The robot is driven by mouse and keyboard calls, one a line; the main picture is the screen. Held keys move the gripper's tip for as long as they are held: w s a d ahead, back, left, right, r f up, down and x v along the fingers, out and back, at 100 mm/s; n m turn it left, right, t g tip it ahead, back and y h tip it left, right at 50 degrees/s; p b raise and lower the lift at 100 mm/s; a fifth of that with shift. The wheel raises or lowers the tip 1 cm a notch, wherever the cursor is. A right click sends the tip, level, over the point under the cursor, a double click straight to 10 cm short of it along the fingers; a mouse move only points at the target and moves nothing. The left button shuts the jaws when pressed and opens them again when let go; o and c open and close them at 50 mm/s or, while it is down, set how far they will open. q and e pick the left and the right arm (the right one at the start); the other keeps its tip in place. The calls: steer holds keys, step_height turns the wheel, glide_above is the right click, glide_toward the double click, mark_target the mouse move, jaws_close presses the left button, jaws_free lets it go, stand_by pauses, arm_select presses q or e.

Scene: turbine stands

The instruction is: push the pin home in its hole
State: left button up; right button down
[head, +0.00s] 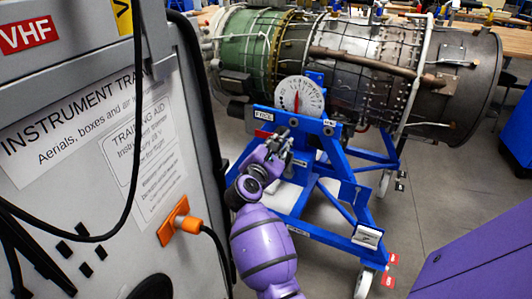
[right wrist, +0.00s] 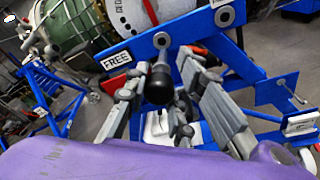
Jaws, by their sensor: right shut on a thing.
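The pin shows in the right wrist view as a dark rounded knob (right wrist: 158,85) with a short grey shank above it. My right gripper (right wrist: 172,92) has its two grey fingers on either side of the knob and is shut on the pin. The blue stand beam (right wrist: 130,55) lies just behind, with a ringed hole (right wrist: 160,40) close above the pin's far end. I cannot tell how deep the pin sits. In the head view my right gripper (head: 284,140) is at the front of the blue stand (head: 340,172); the pin is too small to make out there. My left gripper is not in view.
A "FREE" label (right wrist: 116,57) is on the beam, and a white dial (head: 298,96) stands above it. The turbine engine (head: 375,45) lies across the stand. A grey instrument trainer cabinet (head: 120,210) stands close on the left. Open floor (head: 425,190) shows at right.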

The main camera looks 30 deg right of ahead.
mark_target(281, 138)
steer(key=shift+w+a, duration=0.15)
steer(key=shift+w, duration=0.05)
steer(key=shift+w+d, duration=0.2)
steer(key=shift+d, duration=0.1)
steer(key=shift+x, duration=1.8)
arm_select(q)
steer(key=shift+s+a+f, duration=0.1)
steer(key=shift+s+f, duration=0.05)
arm_select(e)
steer(key=shift+d+r, duration=0.15)
steer(key=shift+d, duration=0.2)
steer(key=shift+w+d, duration=0.2)
steer(key=shift+d, duration=0.15)
steer(key=shift+w+d, duration=0.1)
steer(key=shift+d, duration=0.05)
arm_select(q)
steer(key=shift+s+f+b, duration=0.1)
steer(key=shift+b, duration=0.2)
arm_select(e)
steer(key=shift+w+d, duration=0.2)
steer(key=shift+d, duration=0.1)
